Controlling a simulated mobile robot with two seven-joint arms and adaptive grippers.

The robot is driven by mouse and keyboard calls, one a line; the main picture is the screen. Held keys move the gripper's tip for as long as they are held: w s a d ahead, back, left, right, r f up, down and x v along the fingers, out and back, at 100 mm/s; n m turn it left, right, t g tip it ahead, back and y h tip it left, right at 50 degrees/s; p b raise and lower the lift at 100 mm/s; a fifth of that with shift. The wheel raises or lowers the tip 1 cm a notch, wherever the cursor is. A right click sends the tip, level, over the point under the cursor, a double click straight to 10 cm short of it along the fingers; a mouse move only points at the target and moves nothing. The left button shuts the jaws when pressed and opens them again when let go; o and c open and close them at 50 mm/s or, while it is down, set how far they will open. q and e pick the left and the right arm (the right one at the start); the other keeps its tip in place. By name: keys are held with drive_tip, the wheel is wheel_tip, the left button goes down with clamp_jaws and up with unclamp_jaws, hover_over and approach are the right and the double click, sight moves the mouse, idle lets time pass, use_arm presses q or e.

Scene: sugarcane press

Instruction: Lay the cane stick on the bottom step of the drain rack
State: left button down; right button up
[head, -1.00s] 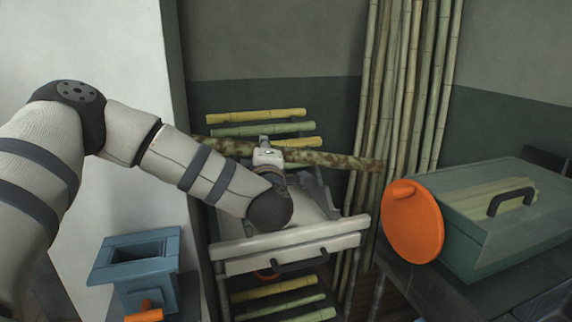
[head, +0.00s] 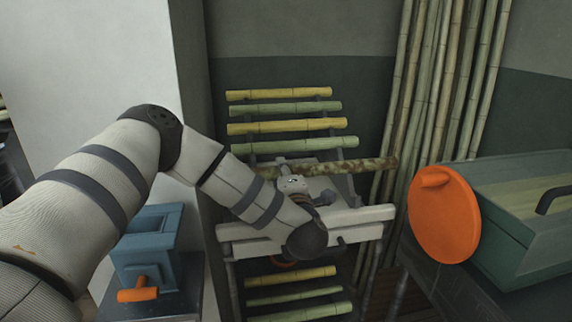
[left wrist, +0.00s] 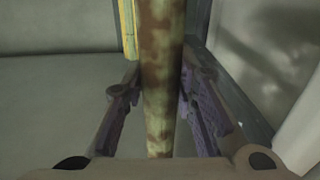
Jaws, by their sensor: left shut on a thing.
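My right gripper is not in view.
Tall canes (head: 440,80) stand close on the right. A green box with an orange disc (head: 444,214) is at the right, a blue hopper (head: 148,240) at the left.

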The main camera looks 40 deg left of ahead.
use_arm(q)
wheel_tip(320, 180, down, 5)
drive_tip(key=shift+f+b, duration=0.1)
drive_tip(key=shift+b, duration=0.7)
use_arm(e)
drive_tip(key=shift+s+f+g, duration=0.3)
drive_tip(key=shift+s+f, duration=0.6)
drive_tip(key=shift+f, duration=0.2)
use_arm(q)
drive_tip(key=c, duration=1.2)
unclamp_jaws()
drive_tip(key=o, duration=0.5)
drive_tip(key=shift+f, duration=0.1)
drive_tip(key=shift+s+f, duration=0.1)
drive_tip(key=shift+c, duration=0.3)
drive_tip(key=shift+d, duration=0.1)
drive_tip(key=shift+c, duration=0.2)
